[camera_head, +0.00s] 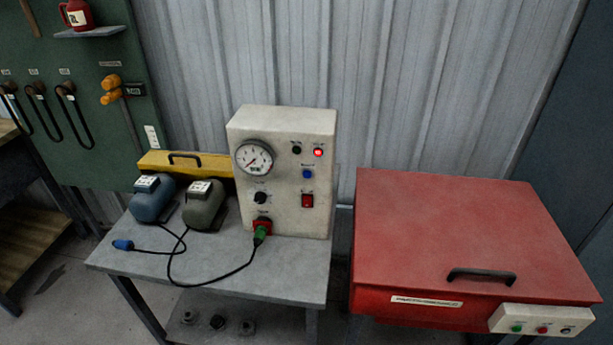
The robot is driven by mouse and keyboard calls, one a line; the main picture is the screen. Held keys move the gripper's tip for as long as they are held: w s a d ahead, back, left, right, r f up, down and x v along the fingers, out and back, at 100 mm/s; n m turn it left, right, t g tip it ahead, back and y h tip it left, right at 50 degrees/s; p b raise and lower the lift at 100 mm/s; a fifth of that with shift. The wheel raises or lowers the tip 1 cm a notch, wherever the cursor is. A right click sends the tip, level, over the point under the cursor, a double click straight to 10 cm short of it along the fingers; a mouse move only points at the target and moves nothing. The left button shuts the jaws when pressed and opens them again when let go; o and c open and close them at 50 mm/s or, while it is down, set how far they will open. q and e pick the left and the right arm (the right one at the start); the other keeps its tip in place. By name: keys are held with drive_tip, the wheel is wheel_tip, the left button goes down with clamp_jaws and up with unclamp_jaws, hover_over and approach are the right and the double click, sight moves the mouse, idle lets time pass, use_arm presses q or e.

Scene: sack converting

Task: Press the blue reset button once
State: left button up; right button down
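The blue reset button (307,174) is a small round blue knob on the front of a cream control box (320,212). A small label above the button is too blurred to read. The box stands upright on a grey table (300,278). Neither of my grippers shows in the head view, and nothing covers the button.
A green plug (260,235) with a black cable is in the box's lower socket. Blue and grey-green motors (205,207) stand left of it, before a yellow case (160,162). A red lidded chest (460,235) stands close on the right.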

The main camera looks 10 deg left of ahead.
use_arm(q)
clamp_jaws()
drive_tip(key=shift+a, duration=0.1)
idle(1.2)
